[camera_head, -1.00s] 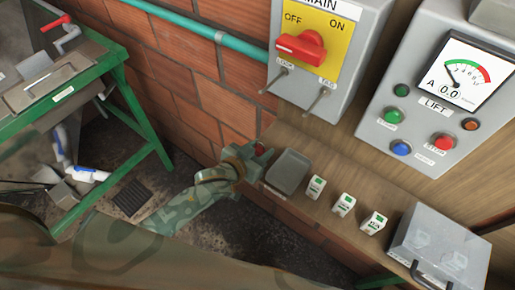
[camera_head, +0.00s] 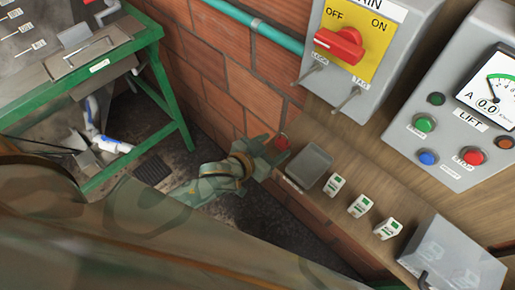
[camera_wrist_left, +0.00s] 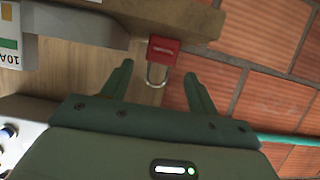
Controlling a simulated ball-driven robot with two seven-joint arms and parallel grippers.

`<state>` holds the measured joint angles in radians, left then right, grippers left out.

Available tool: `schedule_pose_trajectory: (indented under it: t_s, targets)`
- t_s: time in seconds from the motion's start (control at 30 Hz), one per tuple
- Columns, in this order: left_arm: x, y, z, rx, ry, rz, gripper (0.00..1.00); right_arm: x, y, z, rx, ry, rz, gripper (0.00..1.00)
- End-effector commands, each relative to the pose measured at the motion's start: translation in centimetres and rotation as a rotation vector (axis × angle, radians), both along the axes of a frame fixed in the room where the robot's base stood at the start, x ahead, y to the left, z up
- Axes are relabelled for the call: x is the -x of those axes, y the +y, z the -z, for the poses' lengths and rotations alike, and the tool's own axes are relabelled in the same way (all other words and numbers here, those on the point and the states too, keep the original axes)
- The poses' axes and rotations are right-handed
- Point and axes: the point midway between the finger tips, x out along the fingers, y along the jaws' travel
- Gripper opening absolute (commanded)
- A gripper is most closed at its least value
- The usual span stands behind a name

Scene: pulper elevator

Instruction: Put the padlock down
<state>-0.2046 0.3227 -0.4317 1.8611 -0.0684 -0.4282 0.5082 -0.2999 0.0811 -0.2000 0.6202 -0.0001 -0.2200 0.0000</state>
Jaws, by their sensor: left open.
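The padlock (camera_wrist_left: 163,50) has a red body and a pale metal shackle. In the left wrist view it lies at the end of the wooden shelf, its shackle pointing back between my fingers. My left gripper (camera_wrist_left: 158,70) is open, one finger on each side of the shackle, with visible gaps. In the head view the padlock (camera_head: 281,142) is a small red spot at the tip of my left gripper (camera_head: 273,149), just left of the grey tray. Whether it rests fully on the shelf cannot be told. My right gripper is not in view.
On the wooden shelf stand a shallow grey tray (camera_head: 309,164), several small white-and-green blocks (camera_head: 360,205) and a grey box (camera_head: 452,262). The MAIN switch box (camera_head: 358,45) and LIFT panel (camera_head: 440,120) are above. A brick wall (camera_head: 245,90) stands behind; a green-framed table (camera_head: 150,60) is left.

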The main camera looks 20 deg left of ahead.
Motion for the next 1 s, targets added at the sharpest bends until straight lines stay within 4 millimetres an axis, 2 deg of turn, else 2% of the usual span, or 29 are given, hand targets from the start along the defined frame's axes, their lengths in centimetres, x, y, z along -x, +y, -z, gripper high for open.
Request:
schedule_pose_trajectory:
  t_s: [0.1, 0.3, 0.67, 0.77, 0.87, 0.9, 0.97, 1.0]
  targets:
    - [2.6, 0.9, -1.2, -0.001, 0.002, 0.0, 0.6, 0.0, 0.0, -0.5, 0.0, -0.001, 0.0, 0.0]
    - [5.4, 1.9, -2.4, 0.001, 0.001, 0.001, 0.6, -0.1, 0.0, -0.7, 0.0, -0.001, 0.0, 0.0]
    - [6.1, 2.3, -2.5, -0.003, 0.004, -0.001, 0.6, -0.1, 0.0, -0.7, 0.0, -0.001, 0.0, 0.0]
    - [6.3, 3.2, 0.6, -0.038, 0.054, -0.019, 0.6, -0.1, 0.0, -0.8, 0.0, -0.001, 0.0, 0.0]
    - [7.6, 5.4, 7.9, -0.115, 0.177, -0.056, 0.6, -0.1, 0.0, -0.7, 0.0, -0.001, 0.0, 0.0]
    - [8.8, 6.6, 11.6, -0.155, 0.246, -0.071, 0.6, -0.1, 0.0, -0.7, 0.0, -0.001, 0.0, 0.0]
    - [11.6, 8.3, 17.3, -0.211, 0.362, -0.091, 0.6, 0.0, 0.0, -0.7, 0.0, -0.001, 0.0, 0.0]
    - [14.1, 9.2, 20.8, -0.245, 0.443, -0.098, 0.6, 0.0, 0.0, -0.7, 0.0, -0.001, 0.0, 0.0]
